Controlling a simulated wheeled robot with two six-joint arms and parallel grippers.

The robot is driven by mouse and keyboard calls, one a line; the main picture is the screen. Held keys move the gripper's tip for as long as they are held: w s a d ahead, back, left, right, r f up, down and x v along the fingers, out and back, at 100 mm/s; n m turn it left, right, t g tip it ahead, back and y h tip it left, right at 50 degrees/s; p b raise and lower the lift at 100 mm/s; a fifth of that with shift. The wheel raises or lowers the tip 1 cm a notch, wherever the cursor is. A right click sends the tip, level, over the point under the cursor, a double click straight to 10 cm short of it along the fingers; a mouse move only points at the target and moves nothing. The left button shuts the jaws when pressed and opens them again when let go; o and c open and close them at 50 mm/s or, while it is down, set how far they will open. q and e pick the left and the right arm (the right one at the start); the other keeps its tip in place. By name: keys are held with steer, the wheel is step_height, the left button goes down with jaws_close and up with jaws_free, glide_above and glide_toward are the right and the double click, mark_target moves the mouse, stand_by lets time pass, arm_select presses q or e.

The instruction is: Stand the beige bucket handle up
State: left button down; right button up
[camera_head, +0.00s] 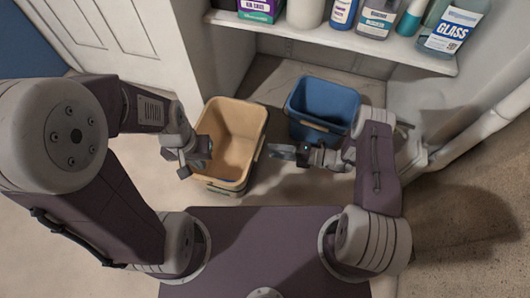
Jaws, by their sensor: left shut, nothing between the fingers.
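The beige bucket (238,112) stands upright on the floor, empty, left of centre. Its handle appears folded down along the right and near side of the rim (258,150), though it is small and hard to make out. My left gripper (186,165) is shut and empty at the bucket's left side, by the near left rim. I cannot tell if it touches the bucket. My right gripper (280,152) points left, between the beige bucket and the blue bucket, a little right of the beige rim. Its finger gap is too small to judge.
A blue bucket (324,100) stands just right of the beige one. A white shelf (340,42) with several bottles and boxes is behind. A white pipe (480,130) runs at the right. A white door (105,35) is at the upper left. Floor left of the bucket is clear.

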steer(key=b+x, duration=0.1)
steer(key=x, duration=0.3)
steer(key=shift+w+a+f+b, duration=0.1)
steer(key=shift+a+b, duration=0.2)
steer(key=shift+b, duration=0.05)
jaws_close()
stand_by(1.1)
